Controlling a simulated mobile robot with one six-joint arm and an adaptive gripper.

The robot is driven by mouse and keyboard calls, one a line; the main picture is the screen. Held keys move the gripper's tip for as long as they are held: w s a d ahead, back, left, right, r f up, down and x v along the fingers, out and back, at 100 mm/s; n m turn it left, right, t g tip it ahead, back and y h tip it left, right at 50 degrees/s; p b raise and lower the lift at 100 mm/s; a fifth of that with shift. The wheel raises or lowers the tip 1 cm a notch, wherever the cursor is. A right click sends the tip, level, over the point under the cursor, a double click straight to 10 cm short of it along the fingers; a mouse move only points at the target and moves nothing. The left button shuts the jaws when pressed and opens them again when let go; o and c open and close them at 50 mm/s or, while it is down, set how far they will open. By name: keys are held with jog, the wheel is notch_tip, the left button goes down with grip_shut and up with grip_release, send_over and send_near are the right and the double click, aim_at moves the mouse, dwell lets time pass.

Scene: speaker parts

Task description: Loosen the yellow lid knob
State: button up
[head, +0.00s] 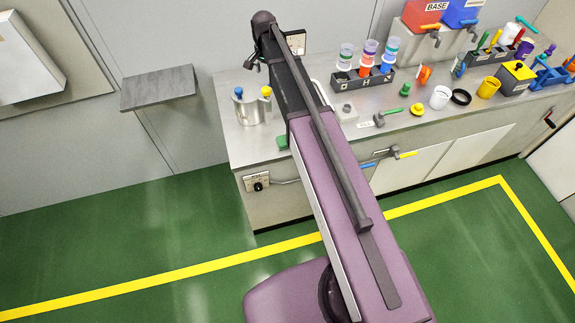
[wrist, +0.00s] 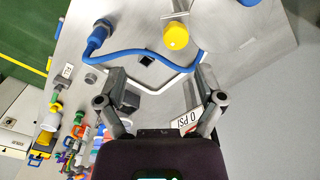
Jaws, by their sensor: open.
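The yellow lid knob (wrist: 176,37) shows in the wrist view as a short yellow cylinder on a metal bar at the edge of the round pot lid (wrist: 222,30). In the head view the yellow knob (head: 266,91) is on the right of the metal pot (head: 252,110), with a blue knob (head: 238,91) on its left. My gripper (wrist: 162,82) is open and empty. Its fingers are spread wide, and the knob lies beyond the fingertips, apart from them. In the head view I cannot make out the fingers clearly.
A blue hose (wrist: 140,54) with a blue fitting (wrist: 98,36) curves between my fingers and the knob in the wrist view. A "0 PSI" plate (wrist: 186,119) is by the right finger. Cups in a rack (head: 362,82) and tools crowd the counter to the right.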

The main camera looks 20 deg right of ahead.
jog(key=s+f+n+b, duration=0.4)
jog(key=s+f+b, duration=0.5)
jog(key=s, duration=0.4)
jog(key=s+f+n+b, duration=0.5)
jog(key=s+f+b, duration=0.5)
jog(key=s, duration=0.3)
jog(key=shift+f, duration=0.4)
jog(key=shift+s, duration=0.2)
dwell(0.9)
